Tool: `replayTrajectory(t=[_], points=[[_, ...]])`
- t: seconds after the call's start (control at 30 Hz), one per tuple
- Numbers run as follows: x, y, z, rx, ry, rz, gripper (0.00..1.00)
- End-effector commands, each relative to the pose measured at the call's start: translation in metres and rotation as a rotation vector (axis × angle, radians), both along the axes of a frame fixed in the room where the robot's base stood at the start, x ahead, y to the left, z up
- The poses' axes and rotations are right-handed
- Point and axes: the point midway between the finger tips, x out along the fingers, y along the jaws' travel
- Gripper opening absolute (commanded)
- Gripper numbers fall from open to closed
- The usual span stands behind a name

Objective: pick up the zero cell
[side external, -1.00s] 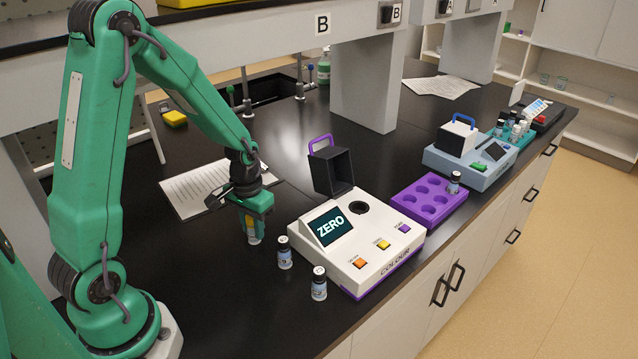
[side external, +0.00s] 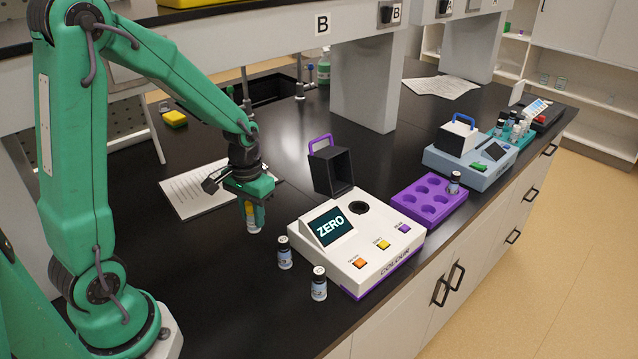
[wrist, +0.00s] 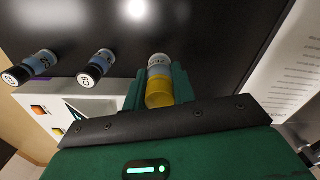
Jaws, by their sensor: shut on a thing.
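The zero cell, a small vial with a yellow cap and a pale lower body, is held in my gripper (side external: 251,207). In the wrist view the zero cell (wrist: 159,80) sits between the two green fingers (wrist: 154,90), which are shut on it. In the side view the cell (side external: 254,222) hangs upright below the fingers, to the left of the white colour meter (side external: 360,245). The meter's screen (side external: 331,227) reads ZERO. Its round well (side external: 357,208) is open and its dark lid box (side external: 332,172) with a purple handle is raised.
Two dark-capped vials, one (side external: 284,253) and another (side external: 319,284), stand left of the meter. A purple rack (side external: 428,200) holds one vial (side external: 454,183). A blue-grey meter (side external: 469,158) stands farther right. A printed sheet (side external: 195,192) lies behind my gripper.

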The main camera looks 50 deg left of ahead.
Motion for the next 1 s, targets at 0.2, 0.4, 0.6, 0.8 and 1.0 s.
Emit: replayTrajectory(t=[0.2,0.4,0.6,0.8,1.0], points=[[-0.010,-0.039,0.024,0.000,-0.003,-0.006,0.12],[-0.018,-0.069,0.042,0.000,-0.002,-0.005,0.12],[-0.024,-0.089,0.055,0.000,-0.002,-0.002,0.12],[-0.027,-0.098,0.060,0.000,0.000,0.000,0.12],[-0.027,-0.100,0.062,0.000,0.000,0.000,0.12]])
